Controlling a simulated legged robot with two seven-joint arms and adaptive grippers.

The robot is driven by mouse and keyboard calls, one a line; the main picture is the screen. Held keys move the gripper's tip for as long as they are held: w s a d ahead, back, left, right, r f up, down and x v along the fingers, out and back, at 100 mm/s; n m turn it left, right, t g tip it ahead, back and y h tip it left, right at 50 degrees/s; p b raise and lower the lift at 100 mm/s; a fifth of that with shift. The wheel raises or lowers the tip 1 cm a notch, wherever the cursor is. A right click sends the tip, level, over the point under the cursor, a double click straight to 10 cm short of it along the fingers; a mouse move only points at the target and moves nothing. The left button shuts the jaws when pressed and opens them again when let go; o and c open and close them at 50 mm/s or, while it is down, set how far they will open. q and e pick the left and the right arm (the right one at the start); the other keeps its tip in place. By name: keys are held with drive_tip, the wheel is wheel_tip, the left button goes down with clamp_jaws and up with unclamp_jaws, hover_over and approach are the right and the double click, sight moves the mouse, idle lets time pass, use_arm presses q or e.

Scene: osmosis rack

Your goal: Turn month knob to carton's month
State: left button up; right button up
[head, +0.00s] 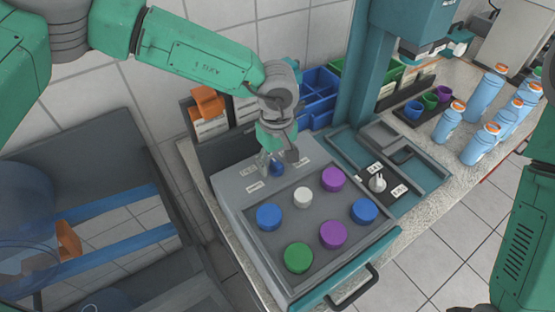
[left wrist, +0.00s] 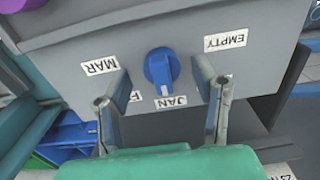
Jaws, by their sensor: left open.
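The blue month knob (left wrist: 162,70) is on the grey front panel in the left wrist view, with its white mark toward the JAN label (left wrist: 170,102). A MAR label (left wrist: 100,65), an EMPTY label (left wrist: 225,40) and a label mostly hidden by a finger surround it. In the head view the knob (head: 277,168) shows below my left gripper (head: 270,157). My left gripper (left wrist: 163,100) is open, its fingers on either side of the knob and apart from it. I cannot make out a carton with a readable month. My right gripper is out of view.
A grey tray (head: 310,205) holds several coloured round lids beside the panel. A teal column (head: 362,75) stands behind it, with a small white dial (head: 377,183) nearby. Several blue bottles (head: 485,95) stand at the right. A blue bin (head: 318,90) is behind the gripper.

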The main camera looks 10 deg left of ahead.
sight(277, 162)
use_arm(q)
wheel_tip(277, 162, up, 12)
idle(0.4)
drive_tip(key=shift+f, duration=0.2)
